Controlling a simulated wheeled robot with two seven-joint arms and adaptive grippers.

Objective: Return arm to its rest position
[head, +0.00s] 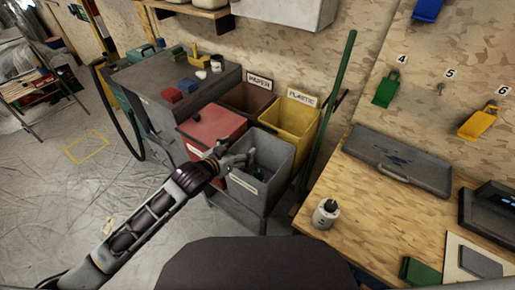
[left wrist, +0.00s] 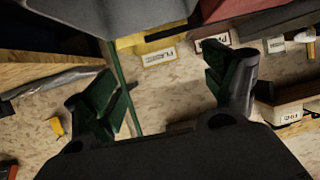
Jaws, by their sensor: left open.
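My left arm (head: 150,220) reaches in from the lower left in the head view. Its gripper (head: 238,158) is over the near side of the open grey bin (head: 262,188), beside the red-lidded bin (head: 212,128). In the left wrist view the gripper's two fingers (left wrist: 165,88) are spread apart with green inner pads, and nothing shows between them but the wood-chip wall. My right gripper is not in view.
A yellow bin (head: 292,127) and a brown bin (head: 250,100) stand behind. A grey cabinet (head: 150,80) with small blocks is at left. Floor at lower left is largely clear.

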